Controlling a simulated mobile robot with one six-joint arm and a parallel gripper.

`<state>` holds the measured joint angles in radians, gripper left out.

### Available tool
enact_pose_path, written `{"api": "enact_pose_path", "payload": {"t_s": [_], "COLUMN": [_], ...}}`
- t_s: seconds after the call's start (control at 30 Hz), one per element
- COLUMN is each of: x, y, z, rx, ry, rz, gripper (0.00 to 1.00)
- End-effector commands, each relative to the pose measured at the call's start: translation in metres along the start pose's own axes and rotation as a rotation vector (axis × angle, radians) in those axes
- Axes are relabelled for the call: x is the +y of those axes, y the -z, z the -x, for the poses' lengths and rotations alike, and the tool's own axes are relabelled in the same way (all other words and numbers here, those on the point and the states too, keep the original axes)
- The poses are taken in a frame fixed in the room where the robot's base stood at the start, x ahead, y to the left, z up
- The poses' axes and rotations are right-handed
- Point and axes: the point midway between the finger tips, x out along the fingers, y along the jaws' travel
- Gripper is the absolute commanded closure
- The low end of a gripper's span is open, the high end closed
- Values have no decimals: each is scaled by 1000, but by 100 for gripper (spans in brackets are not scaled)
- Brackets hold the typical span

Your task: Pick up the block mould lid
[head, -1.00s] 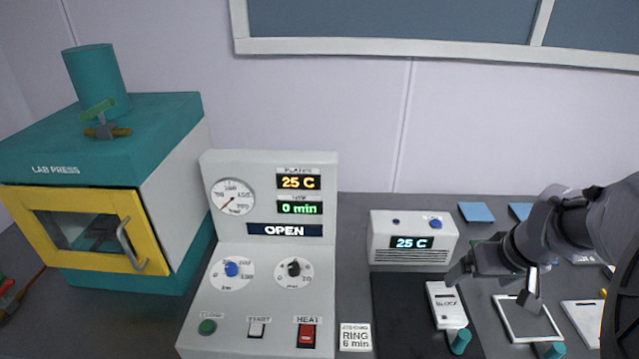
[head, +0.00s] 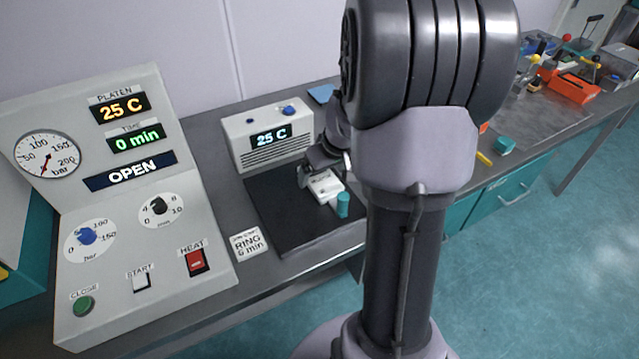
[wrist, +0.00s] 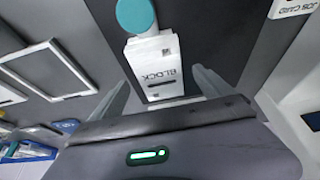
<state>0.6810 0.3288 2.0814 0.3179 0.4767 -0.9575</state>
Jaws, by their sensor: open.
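The block mould lid (head: 325,187) is a white piece with a teal knob (head: 343,204) at its near end, lying on a dark mat (head: 275,205). In the wrist view the lid (wrist: 153,62) shows the word BLOCK, upside down, with the round teal knob (wrist: 135,14) at the top. My gripper (head: 322,175) is over the far end of the lid. In the wrist view my open gripper (wrist: 160,80) has one finger on each side of the lid, with gaps showing. The lid's far end is hidden by the gripper body.
A white unit reading 25 C (head: 268,137) stands just behind the mat. The control panel (head: 115,220) is at left, with a RING 6 min card (head: 249,244) beside it. A white-framed tray (wrist: 50,70) lies left in the wrist view. My arm blocks part of the bench.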

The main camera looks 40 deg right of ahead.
Motion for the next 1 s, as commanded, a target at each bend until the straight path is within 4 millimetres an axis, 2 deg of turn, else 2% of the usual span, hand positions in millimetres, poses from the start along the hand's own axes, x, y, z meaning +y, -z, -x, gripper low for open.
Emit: {"api": "enact_pose_path", "payload": {"t_s": [0.03,0.07,0.27,0.6,0.7,0.87,0.93,1.0], "x": [0,0,0,0,1,1,1,1], "y": [-2,-2,0,0,0,0,3,10], "z": [-14,-17,-16,-16,-16,-15,-8,7], "rx": [-1,-1,1,0,1,1,2,3], "ry": [0,0,-1,0,-1,-1,-1,-1], "rz": [0,-1,-1,-1,-1,-1,0,-1], "gripper": [9,9,9,76,91,91,91,91]}}
